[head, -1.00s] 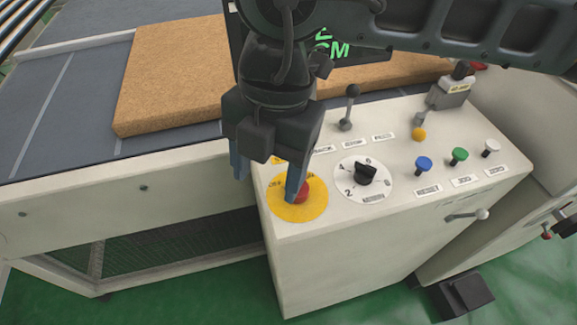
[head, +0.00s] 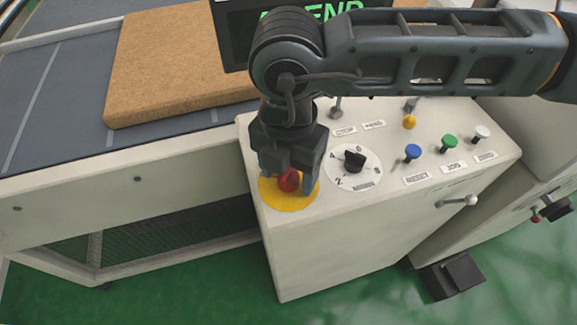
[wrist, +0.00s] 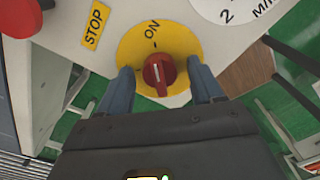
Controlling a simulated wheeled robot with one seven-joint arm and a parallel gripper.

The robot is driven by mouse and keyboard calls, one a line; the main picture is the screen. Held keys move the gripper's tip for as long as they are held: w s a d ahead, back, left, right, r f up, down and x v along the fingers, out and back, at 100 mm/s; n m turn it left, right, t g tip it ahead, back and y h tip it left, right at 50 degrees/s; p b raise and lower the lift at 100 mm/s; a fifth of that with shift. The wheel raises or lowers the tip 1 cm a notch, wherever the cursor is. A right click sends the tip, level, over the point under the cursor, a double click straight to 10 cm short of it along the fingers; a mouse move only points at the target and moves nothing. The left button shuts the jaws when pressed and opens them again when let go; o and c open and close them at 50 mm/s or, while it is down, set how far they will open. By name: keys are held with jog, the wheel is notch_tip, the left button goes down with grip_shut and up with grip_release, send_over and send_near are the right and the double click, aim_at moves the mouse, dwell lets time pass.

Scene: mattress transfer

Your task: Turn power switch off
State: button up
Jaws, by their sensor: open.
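The power switch is a red rotary knob (head: 289,180) on a round yellow plate (head: 290,203) at the near left corner of the control panel. In the wrist view the red knob (wrist: 159,71) shows a white line pointing up toward the "ON" mark on the yellow plate (wrist: 135,45). My gripper (head: 290,180) is at the knob, pointing down. In the wrist view my gripper (wrist: 163,85) has its two fingers apart, one on each side of the knob, with small visible gaps.
The white panel (head: 330,235) also holds a black numbered dial (head: 354,160), a blue button (head: 413,152), a green button (head: 450,142) and a white button (head: 482,132). A brown mattress block (head: 165,70) lies on the grey conveyor left. A "STOP" label (wrist: 95,26) is beside the plate.

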jog(key=c, duration=1.1)
jog(key=shift+o, duration=0.2)
